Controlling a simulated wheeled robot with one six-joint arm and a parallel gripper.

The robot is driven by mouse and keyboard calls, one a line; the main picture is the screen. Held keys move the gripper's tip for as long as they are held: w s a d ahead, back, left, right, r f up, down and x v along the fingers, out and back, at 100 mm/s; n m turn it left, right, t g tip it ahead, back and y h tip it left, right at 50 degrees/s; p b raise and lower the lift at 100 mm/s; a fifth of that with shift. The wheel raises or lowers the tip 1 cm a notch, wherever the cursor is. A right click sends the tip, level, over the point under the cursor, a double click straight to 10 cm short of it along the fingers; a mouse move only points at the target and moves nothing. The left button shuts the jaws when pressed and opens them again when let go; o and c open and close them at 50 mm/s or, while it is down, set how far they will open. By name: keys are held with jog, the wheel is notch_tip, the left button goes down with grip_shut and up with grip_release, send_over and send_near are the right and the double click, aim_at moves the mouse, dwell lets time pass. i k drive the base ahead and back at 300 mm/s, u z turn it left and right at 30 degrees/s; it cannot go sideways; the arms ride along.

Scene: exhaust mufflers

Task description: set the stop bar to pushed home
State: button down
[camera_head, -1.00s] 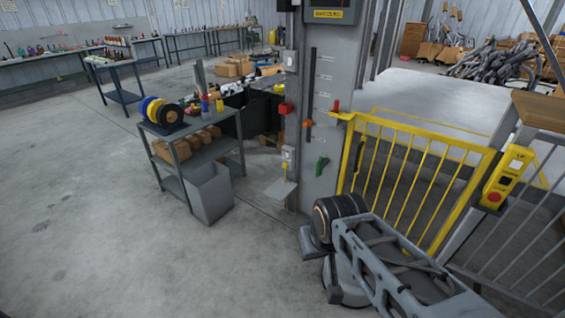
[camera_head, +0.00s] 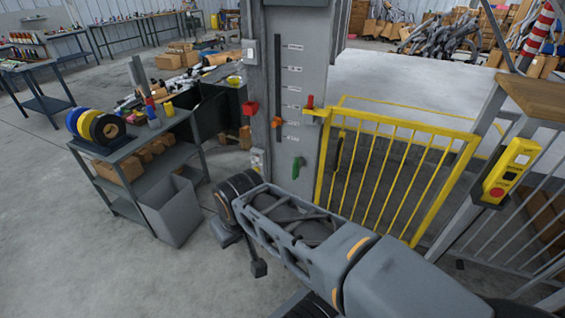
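Several controls on the grey machine column (camera_head: 305,60) could be the stop bar; I cannot tell which one it is. A red block (camera_head: 251,108) sits on the column's left edge. An orange slider (camera_head: 277,123) is low in a dark vertical slot with labels beside it. A red upright piece (camera_head: 310,102) stands at the yellow gate's upper left corner. A green handle (camera_head: 297,167) is lower on the column. My arm crosses the lower middle, in front of the column's foot. My gripper's fingers are not visible.
A yellow barred gate (camera_head: 390,175) stands closed right of the column. A yellow control box with a red button (camera_head: 508,172) hangs on the grey railing at right. A grey shelf cart (camera_head: 150,165) and a grey bin (camera_head: 172,210) stand left. Open floor lies at far left.

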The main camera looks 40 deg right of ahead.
aim_at(299, 164)
jog(key=z, duration=0.35)
jog(key=i, duration=1.15)
jog(key=z, duration=0.5)
